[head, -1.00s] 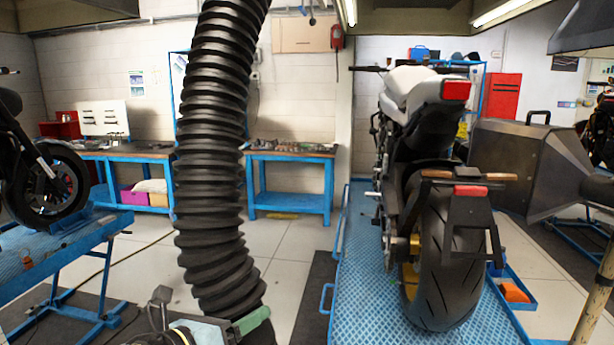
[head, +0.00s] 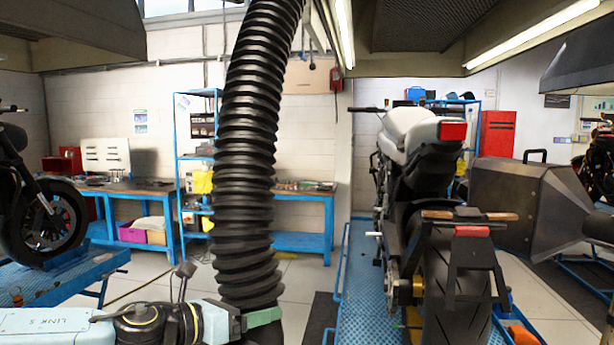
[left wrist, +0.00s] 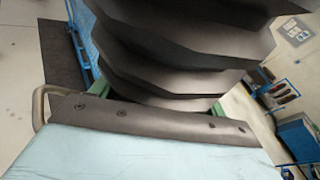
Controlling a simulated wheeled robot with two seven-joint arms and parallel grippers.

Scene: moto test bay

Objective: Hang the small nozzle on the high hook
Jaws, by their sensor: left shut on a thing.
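A thick black ribbed hose (head: 246,190) hangs from the top edge down to my left gripper (head: 262,318) in the head view. The green fingers of my left gripper are shut on its lower part. In the left wrist view, the hose's dark ribs (left wrist: 180,50) rise from between the green fingers (left wrist: 150,101), behind a dark bolted plate. No separate small nozzle can be made out; the hose's lower end is hidden at my gripper. I cannot pick out the high hook with certainty. My right gripper is not in view.
A white motorcycle (head: 413,133) stands on a blue lift (head: 357,270) at right. A large grey nozzle (head: 520,195) is beside its rear. Blue benches (head: 330,210) and a blue shelf (head: 178,145) stand at the back. Ceiling hoods (head: 85,25) hang overhead.

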